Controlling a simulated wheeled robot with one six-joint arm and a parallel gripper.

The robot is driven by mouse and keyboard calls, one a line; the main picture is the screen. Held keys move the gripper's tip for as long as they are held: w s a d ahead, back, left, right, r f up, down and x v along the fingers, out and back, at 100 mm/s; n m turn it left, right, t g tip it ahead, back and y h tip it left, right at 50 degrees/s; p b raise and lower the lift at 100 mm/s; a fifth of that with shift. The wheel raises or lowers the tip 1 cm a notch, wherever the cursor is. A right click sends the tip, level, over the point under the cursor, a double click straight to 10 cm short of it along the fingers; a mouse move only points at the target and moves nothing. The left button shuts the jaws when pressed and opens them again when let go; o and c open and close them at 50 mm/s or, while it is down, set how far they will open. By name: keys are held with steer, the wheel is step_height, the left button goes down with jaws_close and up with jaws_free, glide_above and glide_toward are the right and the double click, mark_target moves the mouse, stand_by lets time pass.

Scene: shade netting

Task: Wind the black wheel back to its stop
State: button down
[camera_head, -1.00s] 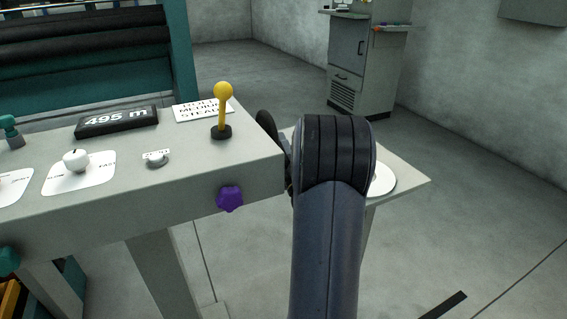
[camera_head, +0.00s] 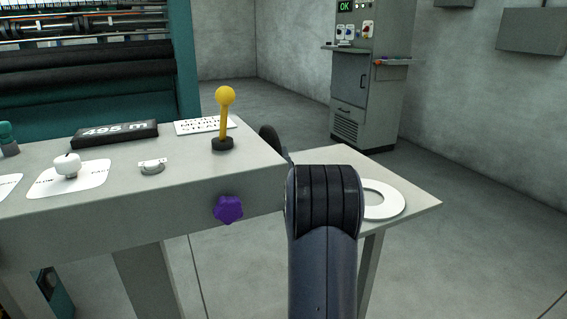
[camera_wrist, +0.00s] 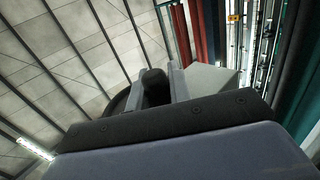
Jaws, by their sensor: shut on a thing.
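The black wheel (camera_head: 270,140) shows as a dark edge at the right end of the grey console, mostly hidden by the console and my arm. In the wrist view, part of its dark rim (camera_wrist: 117,104) shows beside the left finger. My gripper (camera_wrist: 155,88) is shut on a black knob or handle (camera_wrist: 154,78), which stands between its two grey fingers and looks to be the wheel's handle. In the head view my arm hides the fingers. The wheel's stop cannot be made out.
The console carries a yellow-topped lever (camera_head: 224,115), a white knob (camera_head: 67,166) and a display reading 495 m (camera_head: 115,134). A purple knob (camera_head: 229,209) is on its front. A white ring (camera_head: 385,203) lies on the side shelf (camera_head: 415,203). A grey cabinet (camera_head: 365,85) stands behind.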

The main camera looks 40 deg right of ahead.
steer(key=shift+y, duration=0.3)
steer(key=c, duration=1.3)
jaws_free()
steer(key=shift+f, duration=0.1)
steer(key=shift+s+f, duration=0.25)
steer(key=s+a+f+p, duration=0.1)
steer(key=s+a, duration=0.2)
steer(key=s, duration=1)
steer(key=shift+a+f, duration=0.15)
steer(key=shift+f, duration=0.15)
